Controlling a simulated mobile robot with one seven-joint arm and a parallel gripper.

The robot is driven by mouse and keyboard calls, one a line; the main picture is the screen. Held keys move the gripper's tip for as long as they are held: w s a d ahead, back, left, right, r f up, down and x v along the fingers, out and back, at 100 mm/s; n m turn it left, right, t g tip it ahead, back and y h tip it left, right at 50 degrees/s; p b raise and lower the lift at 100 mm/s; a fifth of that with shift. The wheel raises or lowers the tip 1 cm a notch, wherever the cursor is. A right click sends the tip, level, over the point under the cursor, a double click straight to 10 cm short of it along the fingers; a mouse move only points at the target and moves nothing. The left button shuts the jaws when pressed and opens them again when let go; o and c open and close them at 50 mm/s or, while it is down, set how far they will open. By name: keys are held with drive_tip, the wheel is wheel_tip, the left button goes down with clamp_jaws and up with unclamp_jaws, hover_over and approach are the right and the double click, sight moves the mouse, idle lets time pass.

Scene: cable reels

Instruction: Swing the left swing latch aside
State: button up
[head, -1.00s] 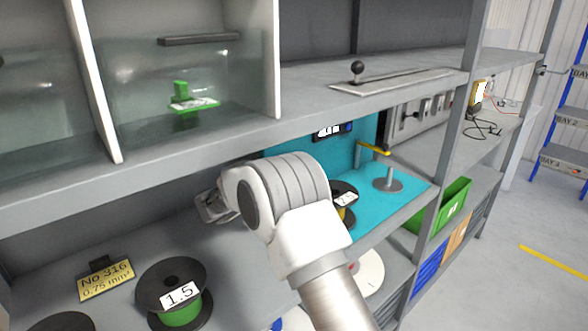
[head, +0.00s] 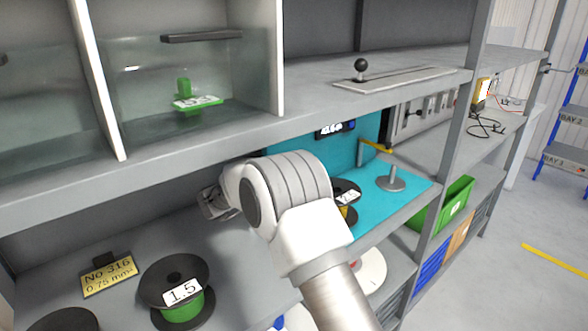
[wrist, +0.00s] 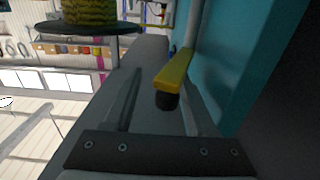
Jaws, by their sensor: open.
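In the wrist view, a yellow latch bar (wrist: 175,69) with a dark rounded end (wrist: 167,101) extends from a grey post beside a cyan panel. My gripper (wrist: 158,92) is open, and its two fingers lie on either side of the bar's dark end in the picture. I see no clear contact. In the head view, a yellow bar (head: 376,147) stands on a grey post at the cyan station; I cannot tell whether it is the same latch. My gripper (head: 213,203) shows partly at the left of my wrist, and the rest is hidden behind my arm.
The cyan board (head: 400,200) holds an upright spindle (head: 390,180) and a partly hidden reel (head: 346,192). A green-cable reel (head: 178,290) and a yellow sign (head: 109,277) stand on the lower left shelf. The upper shelf edge (head: 200,140) runs above my wrist.

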drive_tip(key=v, duration=1.7)
drive_tip(key=shift+s, duration=0.15)
